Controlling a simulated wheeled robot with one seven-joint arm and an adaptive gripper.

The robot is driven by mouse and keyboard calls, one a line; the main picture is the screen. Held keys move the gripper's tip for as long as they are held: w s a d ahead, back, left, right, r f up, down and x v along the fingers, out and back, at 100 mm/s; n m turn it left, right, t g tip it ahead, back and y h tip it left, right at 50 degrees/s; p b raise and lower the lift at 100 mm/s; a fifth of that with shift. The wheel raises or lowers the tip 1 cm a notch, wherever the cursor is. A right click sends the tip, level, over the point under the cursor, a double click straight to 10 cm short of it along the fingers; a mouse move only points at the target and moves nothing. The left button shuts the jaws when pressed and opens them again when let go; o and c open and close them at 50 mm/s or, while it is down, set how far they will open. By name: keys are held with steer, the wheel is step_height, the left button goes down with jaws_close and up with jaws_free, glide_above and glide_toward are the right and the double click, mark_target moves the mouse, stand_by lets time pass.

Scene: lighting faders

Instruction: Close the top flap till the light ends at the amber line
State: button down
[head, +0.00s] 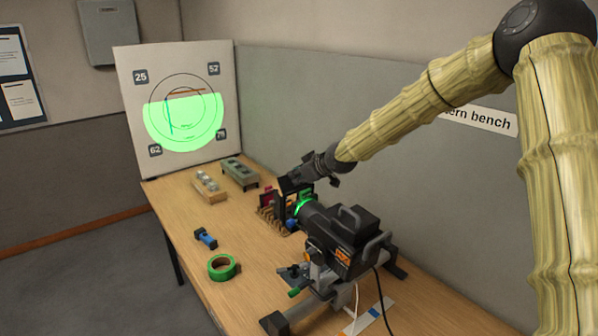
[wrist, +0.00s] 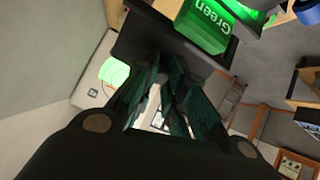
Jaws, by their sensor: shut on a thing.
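My gripper (head: 301,178) reaches down from the right to the front of a black lamp (head: 345,232). It is shut on the dark top flap (head: 290,186); in the wrist view the fingers (wrist: 166,72) meet the edge of this dark plate (wrist: 150,38). The lamp throws a green light (head: 184,125) on a white board (head: 134,75). The light is round below and cut nearly straight along its top. A blue line (head: 169,115) crosses the light's left part.
A green filter marked "Green" (wrist: 205,24) is beside the flap. On the bench (head: 185,230) are green tape (head: 222,267), a blue-ended object (head: 206,238) and two small blocks (head: 209,186) (head: 240,174). The bench's front left is mostly clear. A grey partition (head: 400,140) stands behind.

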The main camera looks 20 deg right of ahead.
steer(key=shift+w+r, duration=0.1)
steer(key=shift+r, duration=0.05)
steer(key=c, duration=1.4)
jaws_free()
steer(key=shift+v, duration=6)
